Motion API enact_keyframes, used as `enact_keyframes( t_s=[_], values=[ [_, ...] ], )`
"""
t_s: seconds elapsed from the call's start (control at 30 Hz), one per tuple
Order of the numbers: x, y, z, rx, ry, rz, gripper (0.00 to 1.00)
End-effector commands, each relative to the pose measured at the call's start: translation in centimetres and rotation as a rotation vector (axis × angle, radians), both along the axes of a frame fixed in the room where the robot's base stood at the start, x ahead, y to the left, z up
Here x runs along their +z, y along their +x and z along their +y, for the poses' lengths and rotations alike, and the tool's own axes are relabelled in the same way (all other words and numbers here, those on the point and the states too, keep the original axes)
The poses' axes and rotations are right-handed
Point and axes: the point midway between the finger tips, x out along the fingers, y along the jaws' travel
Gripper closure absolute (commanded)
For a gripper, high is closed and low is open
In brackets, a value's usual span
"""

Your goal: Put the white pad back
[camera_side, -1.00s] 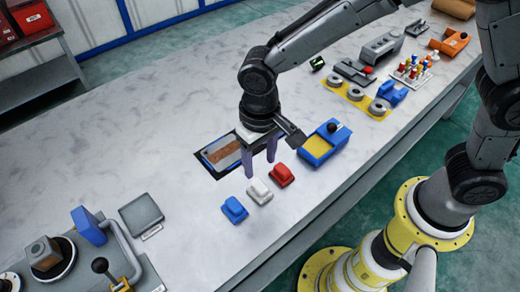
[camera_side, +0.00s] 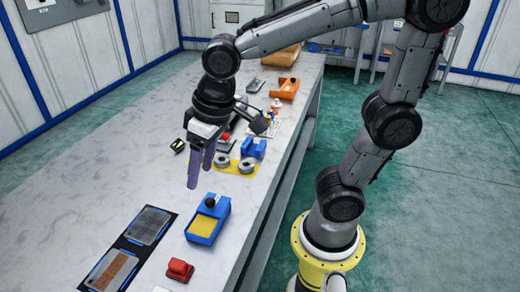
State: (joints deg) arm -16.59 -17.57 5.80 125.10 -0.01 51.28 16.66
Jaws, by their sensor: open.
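The white pad (camera_side: 160,289) shows only as a pale sliver at the bottom edge of the side view, left of the red pad (camera_side: 180,270); the rest of it is cut off. A black mat (camera_side: 127,244) lies beyond them to the left, bearing a grey plate (camera_side: 148,226) and a brown plate (camera_side: 113,270). My gripper (camera_side: 200,171) is open and empty, with its two purple fingers pointing down. It hangs above the table, well up the picture from the pads and apart from them.
A blue box with a yellow top (camera_side: 207,221) stands between my gripper and the red pad in the picture. Grey rings (camera_side: 247,166) on a yellow plate, a blue part (camera_side: 253,148) and an orange part (camera_side: 289,89) stand farther along. The table's left side is largely clear.

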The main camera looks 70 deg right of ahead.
Motion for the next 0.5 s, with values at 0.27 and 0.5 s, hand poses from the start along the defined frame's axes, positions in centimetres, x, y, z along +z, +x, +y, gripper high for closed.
enact_keyframes(
  t_s=[0.27,0.5],
  values=[
    [1.4,-7.4,-6.6,-0.019,-0.045,-0.184,0.39],
    [1.0,-9.6,-7.8,-0.019,-0.075,-0.234,0.39]
  ],
)
